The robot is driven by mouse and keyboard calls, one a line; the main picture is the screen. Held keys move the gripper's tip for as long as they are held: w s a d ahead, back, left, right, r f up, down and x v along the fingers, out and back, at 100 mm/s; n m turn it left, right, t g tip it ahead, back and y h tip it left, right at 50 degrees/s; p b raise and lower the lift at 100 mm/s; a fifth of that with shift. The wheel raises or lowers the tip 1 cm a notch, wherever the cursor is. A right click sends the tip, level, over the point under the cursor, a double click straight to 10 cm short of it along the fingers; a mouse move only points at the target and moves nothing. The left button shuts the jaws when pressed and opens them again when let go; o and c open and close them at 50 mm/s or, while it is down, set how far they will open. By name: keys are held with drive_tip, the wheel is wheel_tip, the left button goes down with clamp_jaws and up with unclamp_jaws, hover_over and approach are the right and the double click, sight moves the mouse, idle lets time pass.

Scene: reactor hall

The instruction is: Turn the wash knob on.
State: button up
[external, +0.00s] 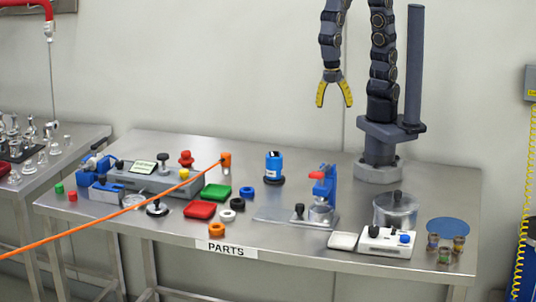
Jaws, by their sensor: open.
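My gripper (334,104) hangs open and empty, yellow fingers spread and pointing down, high above the back of the table and apart from everything. A white control box (388,248) at the front right carries a dark knob (375,231) and a blue knob (404,239). A long grey console (190,187) at the left carries a black-topped knob (163,158), a red knob (186,157) and a small display (143,167). No readable label shows which knob is the wash knob, and knob settings are too small to tell.
A lidded metal pot (396,212) stands directly behind the white box. A blue and red press (326,195) stands mid-table. An orange line (120,211) crosses the left side to an orange post (225,162). Red (199,210) and green (216,191) trays lie nearby. The air around my gripper is clear.

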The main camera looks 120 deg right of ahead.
drive_tip(key=w+a+f+n, duration=0.2)
drive_tip(key=a+f+n, duration=0.1)
drive_tip(key=a, duration=0.4)
drive_tip(key=w+a+f+n, duration=0.2)
drive_tip(key=a+f+n, duration=0.15)
drive_tip(key=a, duration=0.25)
drive_tip(key=n+t, duration=0.1)
drive_tip(key=n, duration=0.6)
hover_over(374, 227)
wheel_tip(374, 227, down, 10)
drive_tip(key=shift+r, duration=0.1)
drive_tip(key=shift+f, duration=3.9)
clamp_jaws()
